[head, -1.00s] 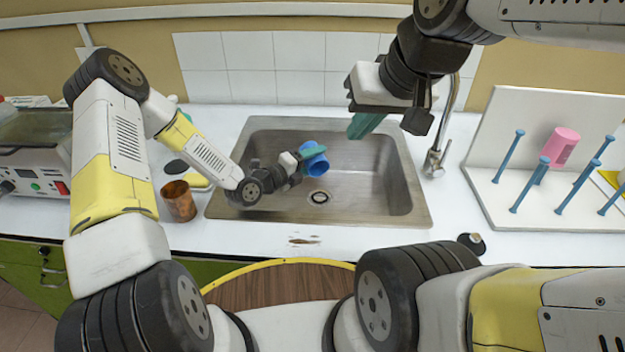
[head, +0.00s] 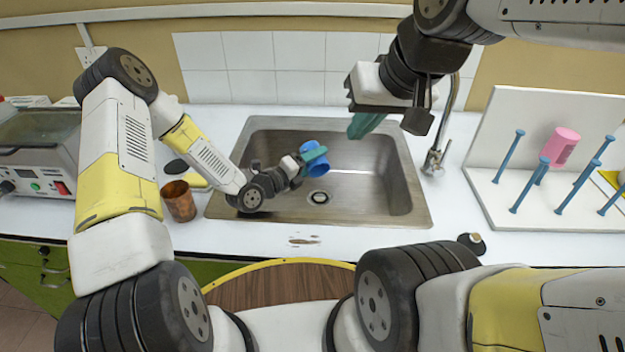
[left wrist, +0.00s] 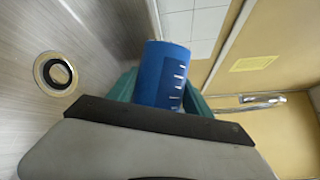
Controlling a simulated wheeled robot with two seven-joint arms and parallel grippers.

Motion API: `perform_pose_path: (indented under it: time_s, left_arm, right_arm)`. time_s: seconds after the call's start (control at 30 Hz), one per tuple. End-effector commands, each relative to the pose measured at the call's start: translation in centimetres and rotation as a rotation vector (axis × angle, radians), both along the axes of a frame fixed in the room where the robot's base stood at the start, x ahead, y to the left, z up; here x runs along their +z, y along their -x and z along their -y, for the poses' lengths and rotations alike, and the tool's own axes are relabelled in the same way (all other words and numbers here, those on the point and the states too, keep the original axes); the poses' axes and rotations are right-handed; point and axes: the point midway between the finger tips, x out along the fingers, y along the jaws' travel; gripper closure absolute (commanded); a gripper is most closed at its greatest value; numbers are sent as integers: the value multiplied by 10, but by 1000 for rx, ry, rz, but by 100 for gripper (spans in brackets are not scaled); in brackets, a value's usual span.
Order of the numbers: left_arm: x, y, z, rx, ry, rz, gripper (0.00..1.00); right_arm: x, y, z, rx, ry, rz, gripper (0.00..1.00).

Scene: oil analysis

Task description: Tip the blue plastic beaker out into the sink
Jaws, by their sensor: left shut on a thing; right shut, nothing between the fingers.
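The blue plastic beaker (head: 309,150) is held over the sink (head: 360,185) by my left gripper (head: 314,160), which is shut on it. In the left wrist view the beaker (left wrist: 163,72) shows white graduation marks and sits between the green fingers. In the head view it looks tilted, and the fingers hide part of it. I cannot see any liquid. The sink drain (head: 319,197) lies just below it in the picture. My right gripper (head: 367,124) is shut and empty, above the sink's back right part.
A copper-coloured cup (head: 179,201) stands left of the sink. The faucet (head: 440,140) is at the sink's right. A white peg rack (head: 545,200) with a pink beaker (head: 560,147) stands at the right. A box-like instrument (head: 38,150) is at the far left.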

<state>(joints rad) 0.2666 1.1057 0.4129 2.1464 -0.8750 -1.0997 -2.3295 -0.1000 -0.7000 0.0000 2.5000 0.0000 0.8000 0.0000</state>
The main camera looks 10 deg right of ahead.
Motion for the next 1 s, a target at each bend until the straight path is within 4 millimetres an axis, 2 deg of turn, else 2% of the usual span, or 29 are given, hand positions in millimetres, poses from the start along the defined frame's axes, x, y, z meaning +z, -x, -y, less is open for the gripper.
perform_pose_path:
  time_s: [1.0]
  left_arm:
    - [2, 7, 1, -2, -32, 131, 88]
  right_arm:
    - [0, 0, 0, 0, 0, 0, 100]
